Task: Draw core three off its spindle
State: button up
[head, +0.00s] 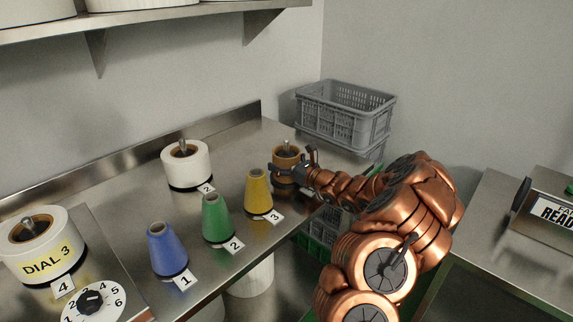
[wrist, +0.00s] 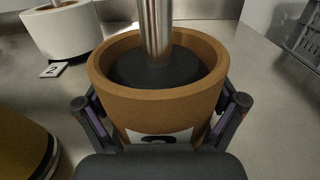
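An empty brown cardboard core (head: 287,152) sits around a metal spindle (head: 287,145) at the counter's right end. In the wrist view the core (wrist: 165,108) fills the middle, with the steel spindle (wrist: 156,30) rising through its dark hub. A white label (wrist: 160,138) is at its foot, its numeral mostly hidden. My gripper (wrist: 160,105) reaches in from the right in the head view (head: 292,165), with one finger on each side of the core. Whether the fingers press on the core or stand slightly off it, I cannot tell.
Blue (head: 166,250), green (head: 216,220) and yellow (head: 259,195) cones line the counter's front edge. A grey crate (head: 345,105) is beyond.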

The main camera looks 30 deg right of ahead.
jog(key=c, duration=0.4)
jog(key=shift+r, duration=0.1)
notch_tip(320, 180, up, 9)
jog(key=shift+r+b, duration=0.15)
jog(key=shift+b, duration=0.55)
jog(key=shift+r+p, duration=1.15)
jog(key=shift+r, duration=0.6)
